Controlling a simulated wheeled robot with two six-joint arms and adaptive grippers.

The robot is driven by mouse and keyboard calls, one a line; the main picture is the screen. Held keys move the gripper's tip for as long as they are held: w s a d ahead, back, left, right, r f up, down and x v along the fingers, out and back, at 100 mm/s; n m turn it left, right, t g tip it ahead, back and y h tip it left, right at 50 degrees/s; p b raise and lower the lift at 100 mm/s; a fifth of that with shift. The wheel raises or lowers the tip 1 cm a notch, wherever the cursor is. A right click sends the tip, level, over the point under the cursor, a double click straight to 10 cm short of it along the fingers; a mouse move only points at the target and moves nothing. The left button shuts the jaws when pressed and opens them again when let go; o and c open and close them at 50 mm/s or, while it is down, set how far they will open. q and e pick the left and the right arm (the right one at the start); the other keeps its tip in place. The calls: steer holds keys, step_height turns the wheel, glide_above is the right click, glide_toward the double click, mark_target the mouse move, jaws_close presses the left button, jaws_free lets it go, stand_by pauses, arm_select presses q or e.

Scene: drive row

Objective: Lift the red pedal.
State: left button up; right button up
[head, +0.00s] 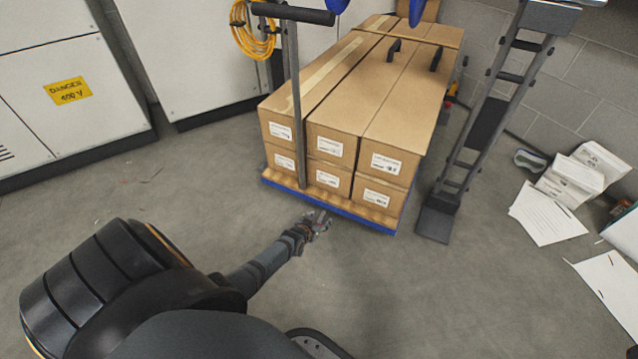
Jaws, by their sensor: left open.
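My left gripper (318,222) is low over the floor, just in front of the near edge of a blue platform cart (330,207). It is open and appears empty. A small red part (448,104) shows at the far right side of the cart, beside the boxes and below a yellow piece. It is too small to tell for certain whether this is the red pedal. My gripper is well apart from it, on the near side of the load. My right gripper is not in view.
Several cardboard boxes (345,105) are stacked on the cart. A grey upright post (297,100) stands at its front left. A dark ladder-like frame (480,125) stands to its right. Papers (545,215) litter the floor at right. Grey cabinets (60,90) line the left. The floor at front is clear.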

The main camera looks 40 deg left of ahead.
arm_select(q)
steer(key=o, duration=0.8)
steer(key=shift+w+r, duration=0.1)
steer(key=shift+c, duration=0.2)
steer(key=shift+s+r, duration=0.25)
steer(key=shift+s, duration=0.2)
steer(key=s+d, duration=0.2)
steer(key=s, duration=1)
